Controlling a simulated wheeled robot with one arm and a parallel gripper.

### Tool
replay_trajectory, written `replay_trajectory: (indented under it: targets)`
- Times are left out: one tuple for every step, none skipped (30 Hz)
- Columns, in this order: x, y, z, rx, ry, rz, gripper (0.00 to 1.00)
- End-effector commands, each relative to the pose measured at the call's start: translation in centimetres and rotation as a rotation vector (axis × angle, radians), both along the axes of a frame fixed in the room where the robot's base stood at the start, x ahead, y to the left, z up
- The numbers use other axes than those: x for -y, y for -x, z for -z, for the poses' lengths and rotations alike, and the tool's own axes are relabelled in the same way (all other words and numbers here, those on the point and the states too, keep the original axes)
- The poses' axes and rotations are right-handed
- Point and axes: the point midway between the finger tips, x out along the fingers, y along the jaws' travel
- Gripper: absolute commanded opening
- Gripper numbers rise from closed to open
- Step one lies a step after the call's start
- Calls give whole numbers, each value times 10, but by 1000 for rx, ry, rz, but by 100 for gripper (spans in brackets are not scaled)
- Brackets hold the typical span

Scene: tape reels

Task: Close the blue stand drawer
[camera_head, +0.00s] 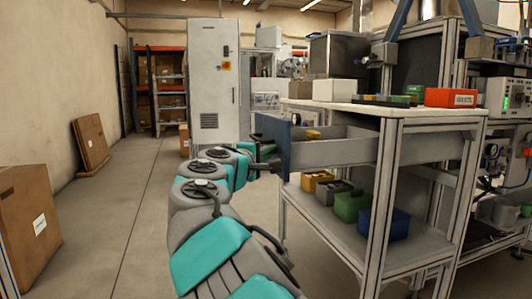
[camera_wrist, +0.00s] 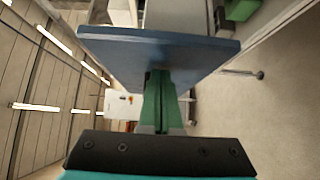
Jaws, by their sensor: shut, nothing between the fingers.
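The blue drawer front (camera_head: 274,143) stands out from the left side of the workbench stand, with its grey drawer side (camera_head: 340,151) showing. The drawer is open, and a yellow item (camera_head: 312,135) shows inside.
The bench top (camera_head: 350,108) holds a red bin (camera_head: 451,97) and other small bins. Yellow, grey, green and blue bins (camera_head: 384,224) stand on the lower shelf. Cardboard boxes (camera_head: 28,226) are at the left. The floor (camera_head: 125,220) left of my arm is clear.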

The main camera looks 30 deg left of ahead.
Motion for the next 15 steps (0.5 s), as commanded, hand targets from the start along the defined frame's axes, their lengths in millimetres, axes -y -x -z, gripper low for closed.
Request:
replay_trajectory:
  targets:
    - [6,-6,-1,0,0,6,0]
    - [9,-9,-1,0,0,6,0]
    - [13,-14,-1,0,0,6,0]
    - [17,-18,-1,1,0,6,0]
    - [20,-23,-1,1,1,5,0]
    - [27,-30,0,0,2,7,0]
    - [32,-36,0,-1,2,9,0]
    - [37,-41,1,-2,2,10,0]
    - [44,-50,1,-3,2,10,0]
    - [49,-56,1,-3,2,9,0]
    - [55,-62,1,-2,3,10,0]
    - [63,-71,1,-2,3,12,0]
    - [68,-77,1,-3,2,11,0]
    - [73,-84,1,-2,2,10,0]
    - [80,-92,0,-2,1,8,0]
